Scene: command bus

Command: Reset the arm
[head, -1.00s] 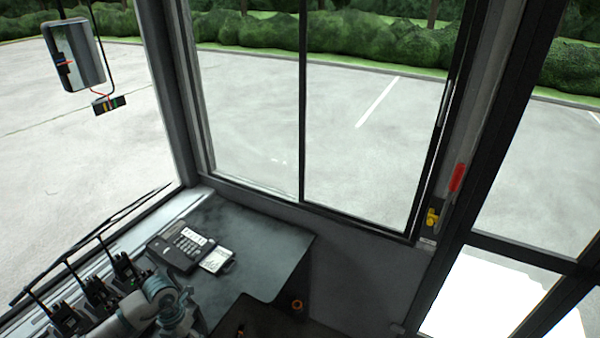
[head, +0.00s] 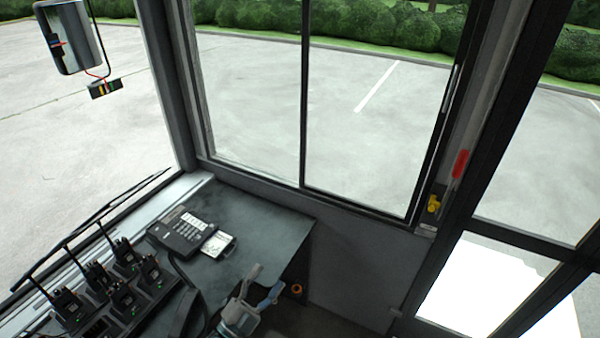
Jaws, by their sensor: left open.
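My left gripper (head: 261,284) shows low in the head view, just right of the bottom middle. Its two fingers point up and stand apart, with nothing between them. It is near the right front edge of the dark desk. My right gripper is not in the picture.
On the dark desk (head: 262,222) stand a black desk phone (head: 181,232) and a small white-faced device (head: 217,244). Several handheld radios (head: 98,275) stand in a charger at lower left. A window and wall bound the desk behind. A door with a red handle (head: 460,163) is at right.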

